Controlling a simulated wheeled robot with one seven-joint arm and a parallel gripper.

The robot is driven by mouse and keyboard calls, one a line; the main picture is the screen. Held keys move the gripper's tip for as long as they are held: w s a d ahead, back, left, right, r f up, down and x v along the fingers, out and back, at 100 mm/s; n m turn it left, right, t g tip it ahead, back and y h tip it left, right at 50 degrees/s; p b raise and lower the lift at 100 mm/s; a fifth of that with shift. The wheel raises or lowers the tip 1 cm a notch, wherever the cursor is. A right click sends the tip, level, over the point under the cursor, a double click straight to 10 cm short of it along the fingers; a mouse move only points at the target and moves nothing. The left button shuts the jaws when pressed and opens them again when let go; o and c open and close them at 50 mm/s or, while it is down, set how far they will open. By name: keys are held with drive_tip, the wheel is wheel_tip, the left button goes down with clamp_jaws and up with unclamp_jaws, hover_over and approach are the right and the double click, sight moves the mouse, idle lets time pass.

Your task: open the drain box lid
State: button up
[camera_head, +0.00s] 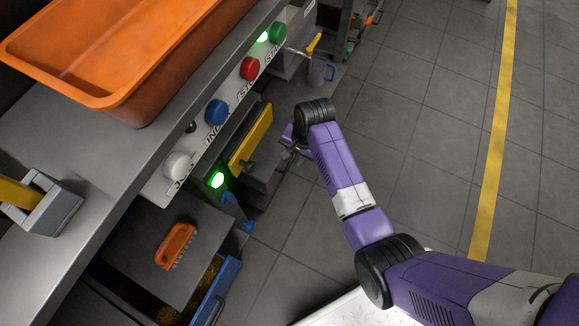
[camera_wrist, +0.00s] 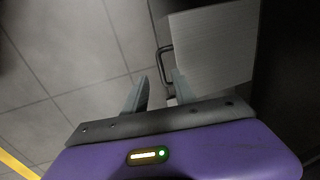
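In the wrist view a brushed-grey metal box with a flat lid-like face (camera_wrist: 215,50) fills the upper right. A dark loop handle (camera_wrist: 161,64) stands out from its left edge. I take this to be the drain box; in the head view its grey body (camera_head: 263,178) shows partly, beside my gripper. My gripper (camera_wrist: 158,88) is open, with its two fingers apart. The handle appears beyond and between the fingertips; I cannot tell whether they touch it. The right finger overlaps the box's edge in the picture. In the head view my gripper (camera_head: 291,147) is small and partly hidden by my wrist.
A yellow panel (camera_head: 250,141) is just left of my gripper. A console with coloured buttons (camera_head: 216,112) and an orange bin (camera_head: 110,75) stand above it. The tiled floor (camera_head: 420,120) to the right is clear.

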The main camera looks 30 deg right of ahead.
sight(289, 166)
drive_tip(key=f+b, duration=0.1)
drive_tip(key=f, duration=0.1)
drive_tip(key=f+b, duration=0.2)
drive_tip(key=f, duration=0.1)
drive_tip(key=w+a+f+b, duration=0.1)
drive_tip(key=f, duration=0.1)
drive_tip(key=shift+f, duration=0.15)
clamp_jaws()
drive_tip(key=shift+d, duration=0.1)
idle(1.2)
